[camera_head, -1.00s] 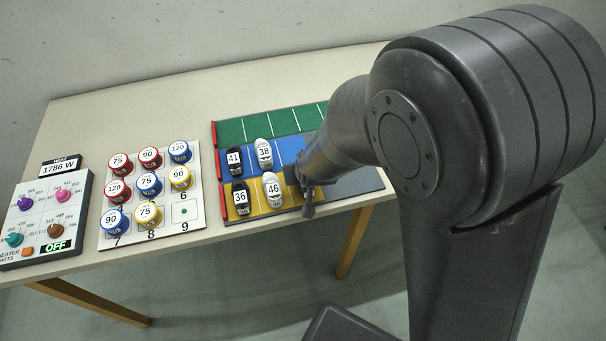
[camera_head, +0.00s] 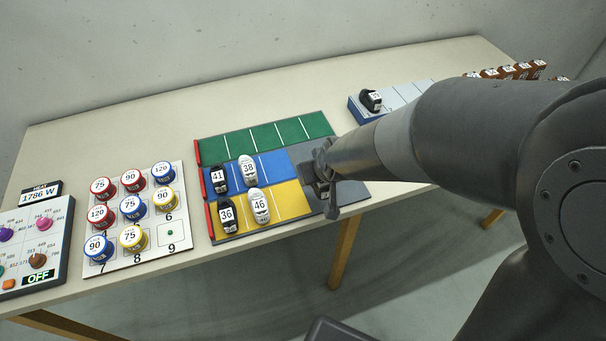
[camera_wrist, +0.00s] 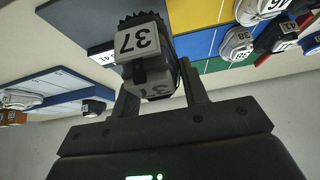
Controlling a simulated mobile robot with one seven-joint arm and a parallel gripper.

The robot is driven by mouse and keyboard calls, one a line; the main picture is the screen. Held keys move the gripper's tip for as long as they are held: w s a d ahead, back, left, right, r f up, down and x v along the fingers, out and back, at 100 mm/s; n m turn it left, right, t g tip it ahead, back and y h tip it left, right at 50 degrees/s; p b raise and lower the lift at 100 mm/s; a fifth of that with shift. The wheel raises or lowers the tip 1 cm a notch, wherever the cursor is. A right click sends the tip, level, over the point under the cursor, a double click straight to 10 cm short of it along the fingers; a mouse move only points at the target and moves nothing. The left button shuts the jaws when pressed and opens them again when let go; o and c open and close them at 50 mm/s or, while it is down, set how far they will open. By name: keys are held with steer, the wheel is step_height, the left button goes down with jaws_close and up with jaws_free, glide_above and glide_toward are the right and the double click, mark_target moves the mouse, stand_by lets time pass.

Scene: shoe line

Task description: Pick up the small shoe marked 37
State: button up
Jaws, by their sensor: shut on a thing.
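The small shoe marked 37 (camera_wrist: 137,42) is dark with pale number labels. It shows in the wrist view between the fingers of my gripper (camera_wrist: 158,88), which is shut on it. In the head view my gripper (camera_head: 322,185) is over the grey section at the right of the coloured mat (camera_head: 290,203). The shoe is hard to make out there, hidden by the gripper. I cannot tell from the head view how high it is held.
Black shoes 41 (camera_head: 218,180) and 36 (camera_head: 226,215) and white shoes 38 (camera_head: 248,170) and 46 (camera_head: 259,206) stand on the mat. A blue-edged rack (camera_head: 357,110) with a dark shoe (camera_head: 371,100) is at the back.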

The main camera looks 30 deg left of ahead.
steer(key=shift+w+d+r, duration=0.2)
steer(key=shift+d+r, duration=0.25)
steer(key=shift+d, duration=0.25)
steer(key=shift+w+d+r, duration=0.25)
steer(key=shift+d+r, duration=0.2)
steer(key=shift+d, duration=0.25)
steer(key=shift+w+d+r, duration=0.2)
steer(key=shift+d+r, duration=0.25)
steer(key=shift+d, duration=0.25)
